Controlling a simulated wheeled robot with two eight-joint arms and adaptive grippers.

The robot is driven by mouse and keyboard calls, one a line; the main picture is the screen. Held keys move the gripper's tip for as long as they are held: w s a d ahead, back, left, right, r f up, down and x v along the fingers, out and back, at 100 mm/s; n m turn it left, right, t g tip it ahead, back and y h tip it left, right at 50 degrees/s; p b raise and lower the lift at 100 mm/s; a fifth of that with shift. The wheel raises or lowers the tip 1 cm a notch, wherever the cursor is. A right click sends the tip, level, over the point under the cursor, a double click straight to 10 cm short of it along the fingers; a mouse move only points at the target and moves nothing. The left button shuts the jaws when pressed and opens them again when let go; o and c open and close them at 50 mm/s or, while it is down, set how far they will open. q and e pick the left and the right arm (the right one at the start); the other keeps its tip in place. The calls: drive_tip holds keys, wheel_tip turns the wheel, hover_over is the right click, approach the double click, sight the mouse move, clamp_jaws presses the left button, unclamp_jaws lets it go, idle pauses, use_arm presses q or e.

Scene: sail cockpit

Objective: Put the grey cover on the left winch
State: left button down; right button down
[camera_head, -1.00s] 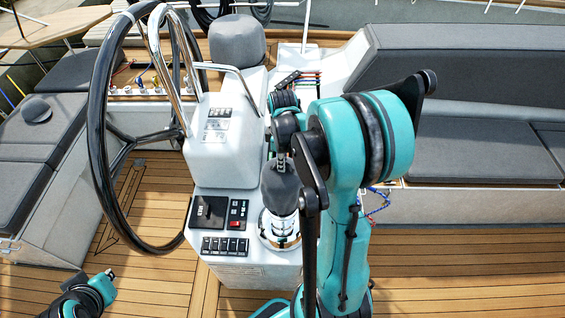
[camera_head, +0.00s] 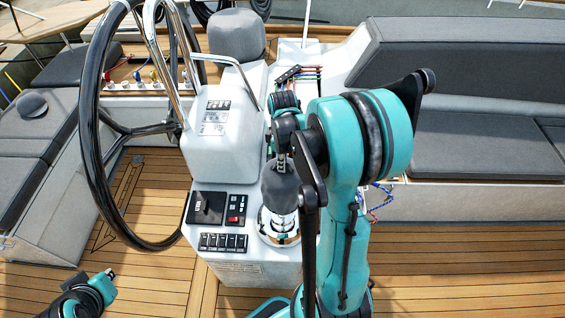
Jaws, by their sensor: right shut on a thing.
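The grey cover (camera_head: 281,188) is a dark, rounded hood. It hangs upright, in line with the shiny silver winch (camera_head: 277,229) on the white console. The cover's lower edge overlaps the winch top in the picture; I cannot tell whether they touch. The lower part of the winch shows beneath the cover. My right gripper (camera_head: 281,162) is shut on the top of the cover, with my teal arm partly in front on the right. My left gripper (camera_head: 108,274) is at the bottom left, low over the deck and far from the winch; its fingers are too small to read.
A black steering wheel (camera_head: 88,130) and steel rail stand left of the console (camera_head: 225,255). Another grey padded hood (camera_head: 237,36) is behind the console. Grey bench cushions (camera_head: 470,150) lie to the right.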

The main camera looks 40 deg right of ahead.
sight(283, 174)
drive_tip(key=shift+f+b, duration=2.7)
drive_tip(key=shift+f, duration=0.4)
wheel_tip(283, 174, down, 8)
drive_tip(key=b, duration=0.7)
drive_tip(key=shift+f+b, duration=0.1)
drive_tip(key=shift+b, duration=0.2)
drive_tip(key=c, duration=1.5)
unclamp_jaws()
drive_tip(key=shift+o, duration=0.2)
